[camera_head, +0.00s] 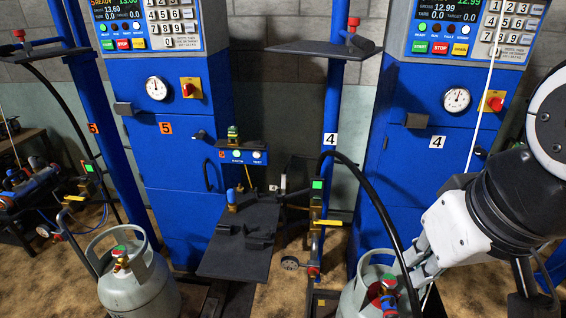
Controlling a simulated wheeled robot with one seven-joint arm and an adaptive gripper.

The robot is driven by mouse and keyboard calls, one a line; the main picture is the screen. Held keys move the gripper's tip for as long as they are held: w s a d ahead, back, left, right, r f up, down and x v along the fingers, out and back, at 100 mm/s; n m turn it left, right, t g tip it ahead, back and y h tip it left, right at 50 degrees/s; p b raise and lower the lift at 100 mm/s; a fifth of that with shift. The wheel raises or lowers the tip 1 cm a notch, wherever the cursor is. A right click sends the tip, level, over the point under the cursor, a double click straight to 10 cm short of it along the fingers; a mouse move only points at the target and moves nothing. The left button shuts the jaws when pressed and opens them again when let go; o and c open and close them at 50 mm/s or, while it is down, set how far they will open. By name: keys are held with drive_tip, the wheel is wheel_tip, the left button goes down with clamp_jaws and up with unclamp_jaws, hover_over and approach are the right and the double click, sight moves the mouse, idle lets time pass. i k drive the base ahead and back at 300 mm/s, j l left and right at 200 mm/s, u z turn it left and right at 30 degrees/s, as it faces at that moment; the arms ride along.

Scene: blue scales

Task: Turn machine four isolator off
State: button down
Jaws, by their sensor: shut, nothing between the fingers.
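Machine four is the blue cabinet (400,178) on the right, marked with a white "4" label (436,142). Its isolator (492,101) is a red rotary knob on a yellow plate, to the right of the round dial. The knob is too small to tell its position surely. My gripper (420,262) is at the lower right, in front of the cabinet's lower part, well below the isolator and apart from it. It is shut and empty. Its fingertips are small and partly hard to make out against the grey cylinder (358,300).
Machine five (180,150) stands left with a similar red and yellow isolator (191,88). A black hose (373,190) arcs before machine four, and a thin pale cord (483,105) hangs past its isolator. A blue post (333,110) and shelf (312,49) stand between the machines.

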sight(496, 104)
drive_tip(key=k+l+z, duration=0.1)
drive_tip(key=z, duration=0.35)
drive_tip(key=k+l+z, duration=0.15)
drive_tip(key=z, duration=0.3)
drive_tip(key=k+l, duration=0.05)
drive_tip(key=k, duration=0.05)
